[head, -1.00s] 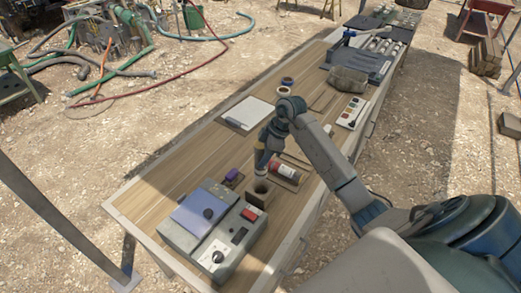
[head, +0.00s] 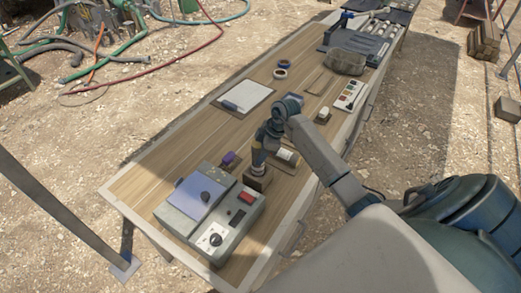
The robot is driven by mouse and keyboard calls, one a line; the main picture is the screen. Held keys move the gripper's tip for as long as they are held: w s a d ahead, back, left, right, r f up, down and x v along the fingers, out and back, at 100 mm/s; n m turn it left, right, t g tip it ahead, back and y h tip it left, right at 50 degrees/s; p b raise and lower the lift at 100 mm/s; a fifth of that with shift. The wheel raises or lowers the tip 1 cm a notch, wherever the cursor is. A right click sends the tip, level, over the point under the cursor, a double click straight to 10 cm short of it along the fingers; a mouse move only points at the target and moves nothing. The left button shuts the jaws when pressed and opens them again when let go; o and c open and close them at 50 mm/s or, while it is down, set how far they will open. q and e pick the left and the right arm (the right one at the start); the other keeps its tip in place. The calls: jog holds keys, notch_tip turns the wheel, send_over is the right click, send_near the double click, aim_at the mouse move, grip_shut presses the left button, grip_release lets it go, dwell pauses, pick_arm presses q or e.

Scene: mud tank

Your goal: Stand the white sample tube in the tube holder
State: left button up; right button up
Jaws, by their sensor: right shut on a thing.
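My right gripper (head: 258,163) points down over the tube holder (head: 257,184), a small brown block on the wooden table (head: 180,150). It is shut on the white sample tube, which is mostly hidden by the fingers. The gripper's tip overlaps the holder's top, so I cannot tell how deep the tube sits in it. My left gripper is not in view.
A grey instrument box (head: 212,212) with a red button stands close in front of the holder. A pale cylinder (head: 287,156) lies just right of the gripper. A purple-topped item (head: 229,158) is to the left. A clipboard (head: 243,96) lies further back.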

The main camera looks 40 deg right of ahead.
notch_tip(320, 180, down, 2)
jog(key=shift+f+b, duration=0.1)
jog(key=shift+b, duration=0.35)
jog(key=shift+f+b, duration=0.3)
jog(key=shift+f, duration=0.3)
jog(key=o, duration=1.4)
jog(key=b+v, duration=0.3)
jog(key=v, duration=0.8)
jog(key=shift+b, duration=0.4)
jog(key=shift+a+f, duration=0.1)
